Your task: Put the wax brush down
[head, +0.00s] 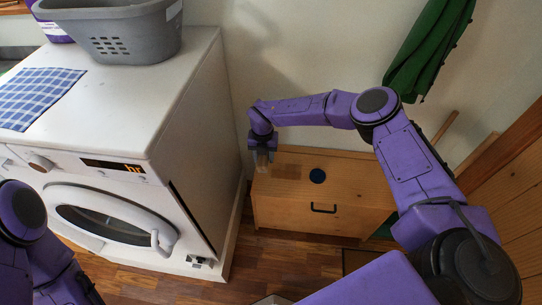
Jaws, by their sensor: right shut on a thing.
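My right gripper (262,153) points down over the left end of the low wooden chest (281,210) against the wall. It is shut on a small tan-brown thing, which looks like the wax brush (262,164). The jaws partly cover it, and I cannot tell whether its lower end touches the chest top. My left arm comes in at the lower left, and its gripper is out of view.
A round dark blue object (317,176) and a darker brown patch (287,171) are on the chest top. A white washing machine (130,120) stands left, bearing a grey basket (118,32) and checked cloth (38,97). A green umbrella (425,50) hangs right.

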